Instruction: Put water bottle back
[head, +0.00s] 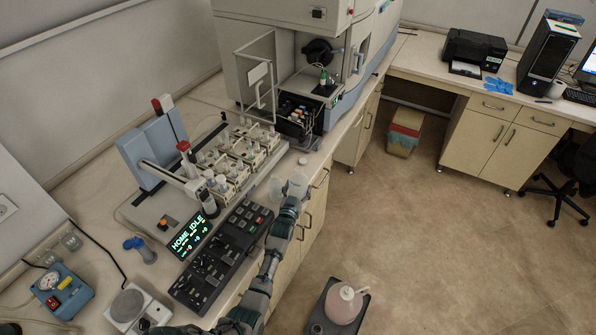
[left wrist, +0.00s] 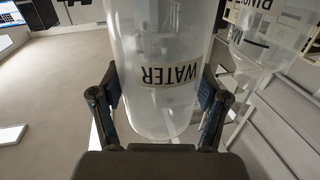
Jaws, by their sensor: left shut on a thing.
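In the head view the clear bottle (head: 298,183) is at the bench's front edge. My left gripper (head: 290,203) is shut on it, with one finger on each side of its body in the left wrist view (left wrist: 160,100). A second clear bottle with a partly visible label (left wrist: 268,38) is close beside it; in the head view it (head: 275,188) stands on the bench. My right gripper is not in view.
An autosampler with vial racks (head: 235,160) stands behind the bottles. A black control panel (head: 222,255) with a green HOME IDLE display (head: 187,236) lies left of my arm. A small white round item (head: 302,161) is on the bench. A pinkish jug (head: 343,303) stands on a dark tray below.

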